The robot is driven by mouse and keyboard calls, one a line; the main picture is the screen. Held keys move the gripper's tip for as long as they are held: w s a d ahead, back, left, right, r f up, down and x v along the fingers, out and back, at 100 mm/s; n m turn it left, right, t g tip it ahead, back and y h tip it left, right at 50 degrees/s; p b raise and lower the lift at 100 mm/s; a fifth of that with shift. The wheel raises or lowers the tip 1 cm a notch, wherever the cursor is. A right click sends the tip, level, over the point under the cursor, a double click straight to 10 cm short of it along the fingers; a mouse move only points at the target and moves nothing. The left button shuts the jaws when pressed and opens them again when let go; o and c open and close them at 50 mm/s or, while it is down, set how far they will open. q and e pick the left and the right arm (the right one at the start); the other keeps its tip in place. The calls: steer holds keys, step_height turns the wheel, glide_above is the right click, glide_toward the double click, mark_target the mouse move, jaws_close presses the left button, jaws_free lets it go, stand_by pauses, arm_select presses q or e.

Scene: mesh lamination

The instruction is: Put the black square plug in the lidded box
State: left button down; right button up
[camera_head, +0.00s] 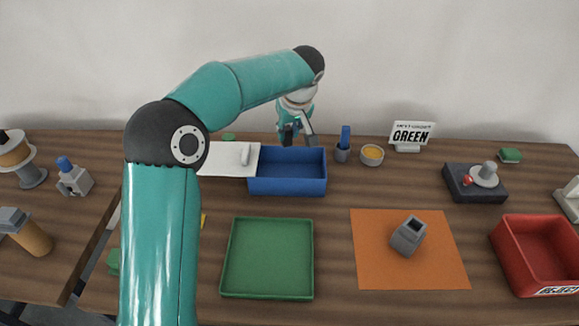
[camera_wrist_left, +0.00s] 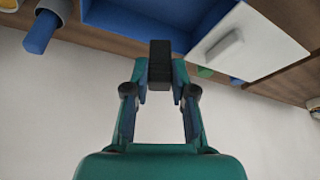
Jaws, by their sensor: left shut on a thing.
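The lidded box is the blue box (camera_head: 287,187). Its white lid (camera_head: 215,160), with a pale handle, lies at its left side and leaves the inside open to view. My left gripper (camera_head: 297,136) is over the back edge of the box, pointing down. In the left wrist view the gripper (camera_wrist_left: 160,88) is shut on the black square plug (camera_wrist_left: 160,53). There the plug shows in front of the blue box (camera_wrist_left: 120,20), with the white lid (camera_wrist_left: 255,40) beside it. The plug is hard to make out in the head view. My right gripper is not in view.
A grey cup with a blue peg (camera_head: 343,150) and a bowl of orange stuff (camera_head: 372,154) stand right of the box. A green tray (camera_head: 268,290) lies in front. A grey block (camera_head: 408,237) sits on an orange mat (camera_head: 440,270). A red bin (camera_head: 535,255) is far right.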

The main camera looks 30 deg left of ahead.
arm_select(q)
step_height(320, 180, down, 12)
steer(key=shift+d+r+p, duration=0.1)
steer(key=shift+p, duration=0.3)
steer(key=shift+f, duration=0.4)
steer(key=c, duration=1)
jaws_free()
steer(key=shift+o, duration=0.2)
